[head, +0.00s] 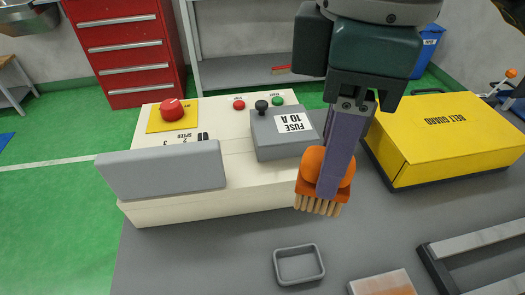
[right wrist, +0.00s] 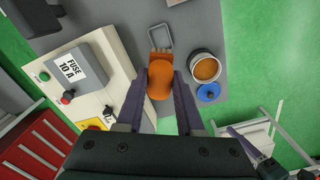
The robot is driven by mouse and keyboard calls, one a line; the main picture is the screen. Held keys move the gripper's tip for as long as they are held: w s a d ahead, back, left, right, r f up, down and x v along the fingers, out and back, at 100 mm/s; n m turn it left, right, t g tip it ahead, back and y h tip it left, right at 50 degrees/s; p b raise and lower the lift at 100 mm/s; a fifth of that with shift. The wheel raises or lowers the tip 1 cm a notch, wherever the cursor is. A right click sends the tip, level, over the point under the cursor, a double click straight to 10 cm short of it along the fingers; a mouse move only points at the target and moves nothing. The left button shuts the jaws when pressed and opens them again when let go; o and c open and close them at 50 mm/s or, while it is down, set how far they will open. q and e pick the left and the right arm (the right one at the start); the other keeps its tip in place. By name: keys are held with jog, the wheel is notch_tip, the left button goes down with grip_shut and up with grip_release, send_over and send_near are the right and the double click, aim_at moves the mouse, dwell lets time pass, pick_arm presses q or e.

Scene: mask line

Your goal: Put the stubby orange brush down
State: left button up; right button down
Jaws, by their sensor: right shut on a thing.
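The stubby orange brush (head: 311,163) has a rounded orange body and pale bristles that point down in the head view. My right gripper (head: 334,172) is shut on its body, with a purple finger on either side in the right wrist view (right wrist: 162,90). The brush (right wrist: 160,76) appears held above the grey bench (head: 220,250), with the exact height unclear. A small grey rectangular tray (head: 278,268) sits nearer me on the bench and looks empty. What seems to be my left gripper (right wrist: 246,143) shows at the lower right of the wrist view; its jaws are unclear.
A cream machine (head: 225,205) with a grey fuse box (head: 272,150) stands behind. A yellow belt guard (head: 440,140) is to the right. A round pot with orange contents (right wrist: 206,69) and a blue round thing (right wrist: 209,92) show in the wrist view. The front left bench is clear.

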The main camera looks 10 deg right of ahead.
jog(key=shift+f, duration=0.6)
jog(key=shift+f+b, duration=2.1)
jog(key=shift+f, duration=7.1)
jog(key=shift+s, duration=0.1)
